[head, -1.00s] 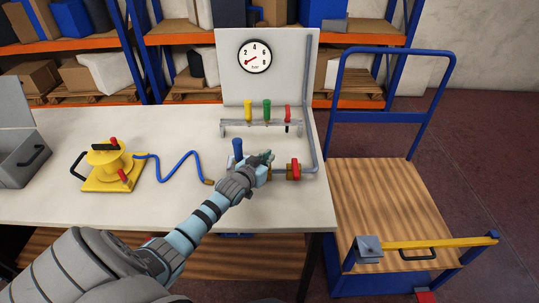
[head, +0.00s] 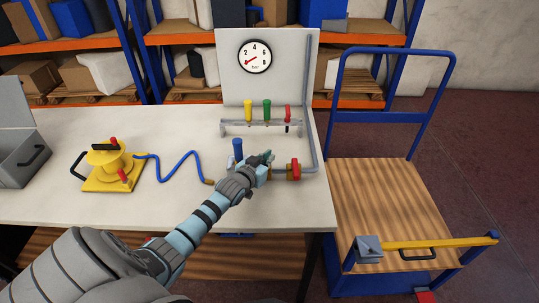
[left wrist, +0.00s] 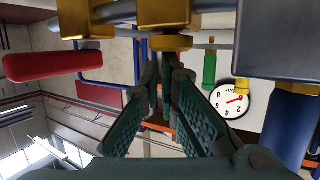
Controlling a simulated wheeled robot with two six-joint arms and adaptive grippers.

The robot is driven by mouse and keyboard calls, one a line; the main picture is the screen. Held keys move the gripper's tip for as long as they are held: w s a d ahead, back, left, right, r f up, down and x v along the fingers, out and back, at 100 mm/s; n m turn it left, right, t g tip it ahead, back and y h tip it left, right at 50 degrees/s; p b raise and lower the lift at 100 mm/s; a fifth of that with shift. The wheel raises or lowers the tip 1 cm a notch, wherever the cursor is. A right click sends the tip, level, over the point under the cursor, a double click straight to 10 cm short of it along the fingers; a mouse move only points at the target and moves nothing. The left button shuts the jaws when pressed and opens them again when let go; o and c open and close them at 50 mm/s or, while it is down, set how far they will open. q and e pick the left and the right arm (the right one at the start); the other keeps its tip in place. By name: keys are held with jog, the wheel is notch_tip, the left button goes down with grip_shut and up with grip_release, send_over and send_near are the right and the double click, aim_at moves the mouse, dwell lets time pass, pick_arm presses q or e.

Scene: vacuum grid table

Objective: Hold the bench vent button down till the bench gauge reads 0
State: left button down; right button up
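The bench gauge (head: 254,57) is a white dial on the upright panel; its red needle points to the lower left, just below the 2. It also shows upside down in the left wrist view (left wrist: 238,99). My left gripper (head: 268,157) is at the pipe fittings at the bench's right end, between the blue cylinder and the red-handled valve. Its fingertips meet beside a round brass piece (left wrist: 171,42) on a brass block; I cannot tell whether they touch it. The vent button is not clearly visible, perhaps hidden by the gripper. My right gripper is not in view.
A red-handled valve (head: 295,170) and a blue cylinder (head: 238,148) flank the gripper. Behind stands a rack with yellow, green (head: 267,111) and red handles. A yellow device (head: 108,170) with a blue hose lies left. A blue trolley (head: 388,205) stands right of the bench.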

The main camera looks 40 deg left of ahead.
pick_arm(q)
jog(key=shift+s+f, duration=0.2)
jog(key=shift+f, duration=0.3)
jog(key=shift+a+r, duration=0.1)
jog(key=shift+r, duration=0.2)
jog(key=r+p, duration=0.1)
jog(key=w+r+p, duration=0.1)
jog(key=r+p, duration=0.1)
jog(key=r, duration=0.1)
jog(key=shift+w+a, duration=0.15)
jog(key=shift+w, duration=0.25)
jog(key=p+v, duration=0.1)
jog(key=v, duration=0.7)
jog(key=shift+s+p, duration=0.35)
jog(key=shift+s+d+r, duration=0.15)
jog(key=shift+d+r, duration=0.05)
